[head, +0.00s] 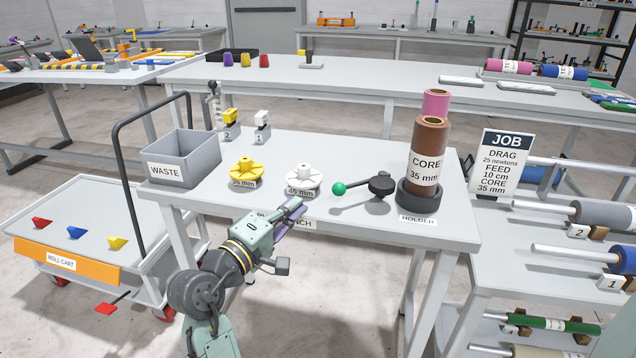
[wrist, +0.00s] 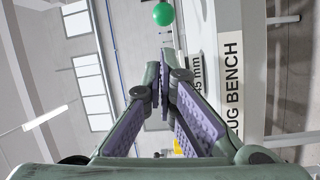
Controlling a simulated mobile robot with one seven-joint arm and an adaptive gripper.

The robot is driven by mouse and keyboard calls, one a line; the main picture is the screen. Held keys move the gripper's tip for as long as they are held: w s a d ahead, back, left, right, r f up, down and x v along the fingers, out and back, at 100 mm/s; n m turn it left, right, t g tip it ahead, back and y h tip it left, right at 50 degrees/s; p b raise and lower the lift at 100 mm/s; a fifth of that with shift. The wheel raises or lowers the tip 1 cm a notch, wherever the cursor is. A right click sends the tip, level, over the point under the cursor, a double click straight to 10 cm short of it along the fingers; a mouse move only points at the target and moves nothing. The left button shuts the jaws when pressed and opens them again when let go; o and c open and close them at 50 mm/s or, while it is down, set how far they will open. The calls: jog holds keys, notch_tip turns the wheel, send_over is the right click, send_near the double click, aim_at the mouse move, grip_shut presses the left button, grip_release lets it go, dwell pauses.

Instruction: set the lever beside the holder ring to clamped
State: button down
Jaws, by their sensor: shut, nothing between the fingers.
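A white 45 mm plug (head: 304,178) and a yellow 35 mm plug (head: 245,171) stand left of the lever. A grey waste bin (head: 180,158) is at the bench's left end. A JOB sign (head: 503,164) stands at right. Bench surface before the lever is clear.

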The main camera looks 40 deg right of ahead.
jog(key=p+x, duration=0.2)
jog(key=x, duration=0.6)
jog(key=shift+w+d+r, duration=0.1)
jog(key=shift+w+d, duration=0.1)
jog(key=shift+x, duration=0.75)
